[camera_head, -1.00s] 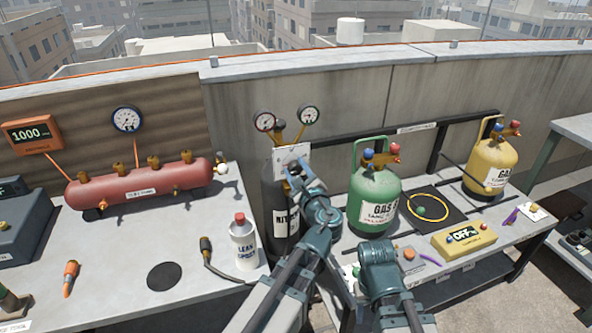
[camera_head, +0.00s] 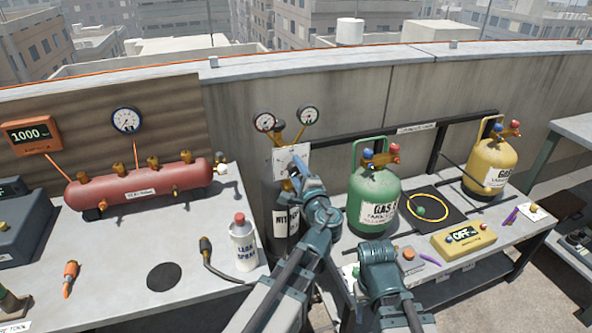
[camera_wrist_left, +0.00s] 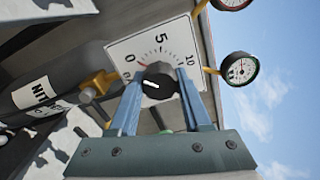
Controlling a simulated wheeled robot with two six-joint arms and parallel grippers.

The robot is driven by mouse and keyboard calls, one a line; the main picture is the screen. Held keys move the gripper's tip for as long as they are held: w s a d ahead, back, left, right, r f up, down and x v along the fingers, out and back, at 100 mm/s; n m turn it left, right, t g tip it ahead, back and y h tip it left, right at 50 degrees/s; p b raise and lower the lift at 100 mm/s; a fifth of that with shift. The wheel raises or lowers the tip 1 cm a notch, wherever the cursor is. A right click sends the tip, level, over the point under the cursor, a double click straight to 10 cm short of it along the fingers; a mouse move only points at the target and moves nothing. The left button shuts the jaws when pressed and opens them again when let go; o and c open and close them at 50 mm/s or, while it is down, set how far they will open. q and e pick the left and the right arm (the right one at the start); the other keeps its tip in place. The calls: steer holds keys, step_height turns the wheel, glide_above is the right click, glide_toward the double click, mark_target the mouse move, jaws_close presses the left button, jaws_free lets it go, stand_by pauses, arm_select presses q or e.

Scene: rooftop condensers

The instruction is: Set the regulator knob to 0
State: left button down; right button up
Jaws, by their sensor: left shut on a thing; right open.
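The regulator knob (camera_wrist_left: 158,82) is black with a white pointer line. It sits on a white dial plate (camera_wrist_left: 180,31) marked 0, 5 and 10. The pointer points left in the left wrist view, toward the 0 end of the scale. My left gripper (camera_wrist_left: 157,80) is shut on the knob, one finger on each side. In the head view the left gripper (camera_head: 296,172) is at the dial plate, above the dark nitrogen cylinder (camera_head: 282,195), and hides the knob. My right gripper (camera_head: 377,255) is lower right, in front of the green cylinder; its fingers are mostly hidden.
Two gauges (camera_head: 308,115) stand above the dial plate. A green gas cylinder (camera_head: 375,200) stands right of the left gripper, a yellow one (camera_head: 490,165) farther right. A leak spray bottle (camera_head: 242,243) stands on the left table. A yellow box reading OFF (camera_head: 463,239) lies at right.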

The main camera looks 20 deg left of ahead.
arm_select(q)
steer(key=shift+f, duration=0.1)
stand_by(0.4)
steer(key=shift+c, duration=1.8)
jaws_free()
steer(key=shift+s, duration=0.15)
